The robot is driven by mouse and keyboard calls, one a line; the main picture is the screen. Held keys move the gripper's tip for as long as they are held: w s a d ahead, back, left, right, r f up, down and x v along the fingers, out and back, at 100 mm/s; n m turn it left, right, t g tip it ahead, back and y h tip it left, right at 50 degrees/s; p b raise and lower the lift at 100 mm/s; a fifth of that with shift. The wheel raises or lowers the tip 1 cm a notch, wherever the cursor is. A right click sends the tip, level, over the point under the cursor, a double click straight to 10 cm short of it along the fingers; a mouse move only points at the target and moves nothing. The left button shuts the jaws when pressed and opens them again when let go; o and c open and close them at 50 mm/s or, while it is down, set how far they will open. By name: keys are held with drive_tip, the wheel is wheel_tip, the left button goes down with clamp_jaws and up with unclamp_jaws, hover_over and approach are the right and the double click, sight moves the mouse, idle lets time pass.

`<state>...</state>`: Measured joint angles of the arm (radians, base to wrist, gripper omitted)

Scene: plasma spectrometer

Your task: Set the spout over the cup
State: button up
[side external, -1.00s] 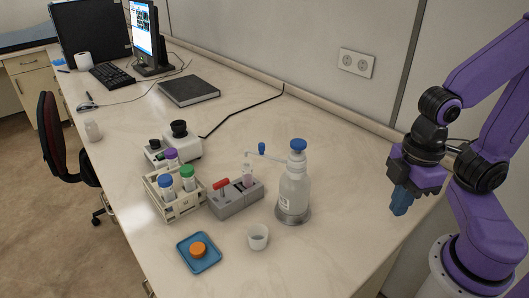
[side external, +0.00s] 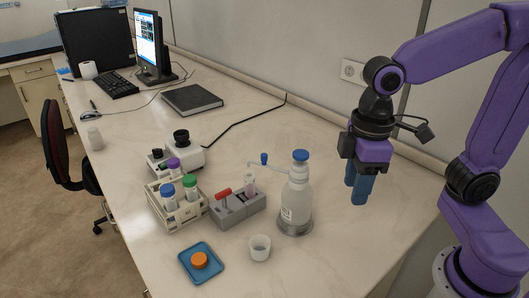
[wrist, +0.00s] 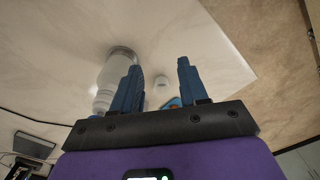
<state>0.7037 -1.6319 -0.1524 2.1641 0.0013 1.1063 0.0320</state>
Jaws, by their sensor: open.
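A clear dispenser bottle (side external: 297,205) with a blue top stands upright on a round grey base. In the wrist view the bottle (wrist: 112,72) is beside the left finger, and the cup (wrist: 162,82) shows between the fingers.
A grey block (side external: 238,208) with a red handle stands left of the bottle. A rack (side external: 178,214) of capped tubes is farther left. A blue tray (side external: 213,268) with an orange cap (side external: 200,260) lies at the front edge. The counter right of the bottle is clear.

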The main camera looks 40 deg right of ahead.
drive_tip(key=w+a+r+m, duration=0.2)
drive_tip(key=w+r, duration=0.2)
drive_tip(key=w, duration=0.3)
drive_tip(key=w+a+r+m, duration=0.2)
drive_tip(key=w+r, duration=0.1)
drive_tip(key=w, duration=0.3)
wheel_tip(320, 180, up, 6)
drive_tip(key=m, duration=0.3)
hover_over(264, 154)
wheel_tip(264, 154, down, 17)
drive_tip(key=shift+f, duration=0.2)
clamp_jaws()
